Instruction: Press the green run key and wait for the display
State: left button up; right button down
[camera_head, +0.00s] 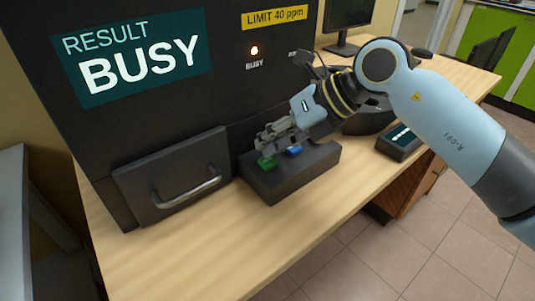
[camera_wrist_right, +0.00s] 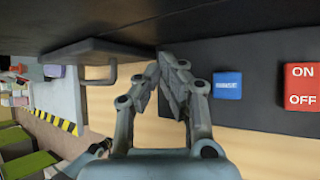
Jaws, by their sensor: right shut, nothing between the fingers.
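The display (camera_head: 133,57) on the dark analyser (camera_head: 215,100) reads RESULT BUSY. The green run key (camera_head: 267,164) is at the left end of a dark key box (camera_head: 290,181) on the table. My right gripper (camera_head: 262,149) is shut and empty, its fingertips right at the green key; I cannot tell whether they touch it. In the right wrist view the shut fingers (camera_wrist_right: 165,72) hide the green key. My left gripper is in neither view.
A blue key (camera_head: 294,150) sits beside the green one, and the wrist view also shows a red ON/OFF switch (camera_wrist_right: 300,84). A drawer with a metal handle (camera_head: 188,190) is left of the key box. The front tabletop (camera_head: 235,240) is clear.

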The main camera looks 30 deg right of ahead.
jog(key=shift+r, duration=0.3)
notch_tip(320, 180, up, 5)
jog(key=p, duration=0.4)
jog(key=shift+r+p, duration=0.1)
jog(key=shift+p, duration=0.25)
dwell(0.6)
